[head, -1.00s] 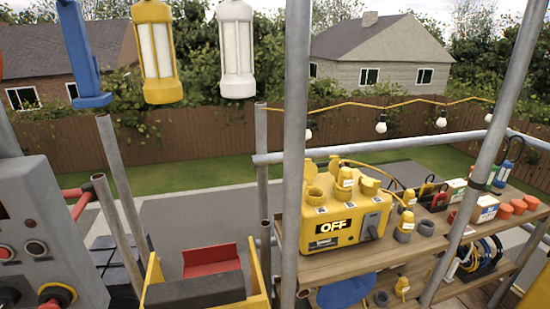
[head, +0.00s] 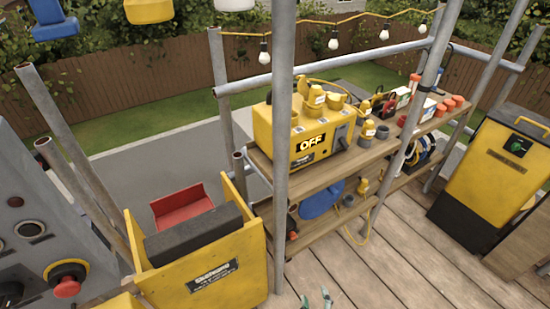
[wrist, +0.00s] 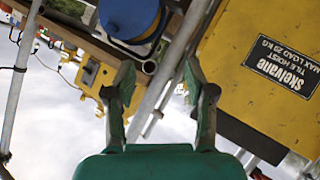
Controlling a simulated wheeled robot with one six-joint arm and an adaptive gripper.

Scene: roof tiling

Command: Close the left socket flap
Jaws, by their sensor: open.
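The yellow power box (head: 308,146) stands at the near left end of the upper shelf, with a lit OFF sign on its front. On its top is a row of yellow sockets; a plug (head: 316,98) with a pale label stands in the middle one. A yellow flap (head: 303,87) seems to stand raised by the left socket; its exact angle is too small to tell. My gripper (head: 316,299) is open and empty, low over the deck and well apart from the box. In the wrist view, the green fingers (wrist: 160,78) are spread with nothing between them.
The yellow tile hoist (head: 210,268) is at front left, beside a red control panel knob (head: 66,286). Cups and cartons share the wooden shelf (head: 375,152). A yellow cabinet (head: 483,170) stands right; the deck between is clear.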

